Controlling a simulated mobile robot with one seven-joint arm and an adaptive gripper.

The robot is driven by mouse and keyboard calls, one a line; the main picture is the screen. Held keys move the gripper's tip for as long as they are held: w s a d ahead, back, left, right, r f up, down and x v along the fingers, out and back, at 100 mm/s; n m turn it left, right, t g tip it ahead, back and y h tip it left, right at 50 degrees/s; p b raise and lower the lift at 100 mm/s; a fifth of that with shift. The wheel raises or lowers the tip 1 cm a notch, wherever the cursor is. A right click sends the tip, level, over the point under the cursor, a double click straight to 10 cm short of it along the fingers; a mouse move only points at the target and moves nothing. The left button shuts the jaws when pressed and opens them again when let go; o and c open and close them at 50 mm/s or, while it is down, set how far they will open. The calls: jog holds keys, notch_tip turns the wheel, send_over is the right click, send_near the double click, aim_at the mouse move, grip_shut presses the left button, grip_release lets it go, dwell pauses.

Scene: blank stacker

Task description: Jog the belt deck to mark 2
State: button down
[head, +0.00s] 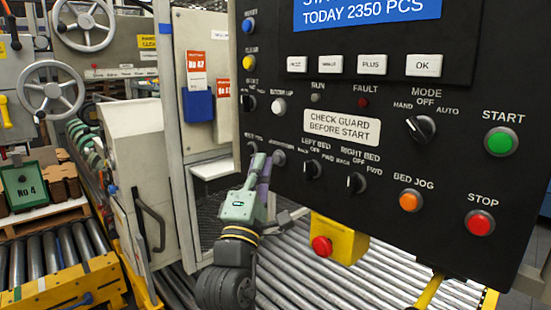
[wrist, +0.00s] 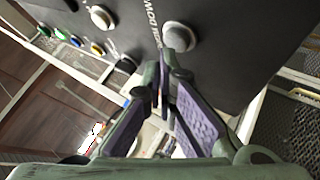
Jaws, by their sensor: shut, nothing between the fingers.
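The black control panel (head: 455,150) fills the right of the head view. My gripper (head: 262,160) is at its lower left part, fingers together and empty, close to a grey round button (head: 278,157). In the wrist view the fingertips (wrist: 163,72) are just below that button (wrist: 180,36), whose partly hidden label ends in "DOWN". I cannot tell whether they touch it. A white button (head: 278,105) is above. The roller bed (head: 330,270) lies behind and below the panel. No "mark 2" or "belt deck" label is readable.
The panel bears LEFT BED (head: 310,171) and RIGHT BED (head: 356,183) selectors, an orange BED JOG button (head: 410,200), MODE knob (head: 421,128), green START (head: 501,141) and red STOP (head: 480,222). A yellow box with a red button (head: 322,246) hangs below. Handwheels (head: 50,90) stand left.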

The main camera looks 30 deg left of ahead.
jog(key=shift+w+d, duration=0.2)
jog(key=shift+w, duration=0.3)
dwell(2.0)
jog(key=shift+s, duration=0.1)
dwell(2.8)
jog(key=shift+s+a, duration=0.35)
jog(key=shift+s, duration=0.35)
jog(key=shift+s+a, duration=0.25)
jog(key=shift+s, duration=0.55)
jog(key=shift+s+a, duration=0.3)
jog(key=shift+s, duration=0.5)
jog(key=shift+s+a, duration=0.25)
jog(key=shift+s, duration=0.55)
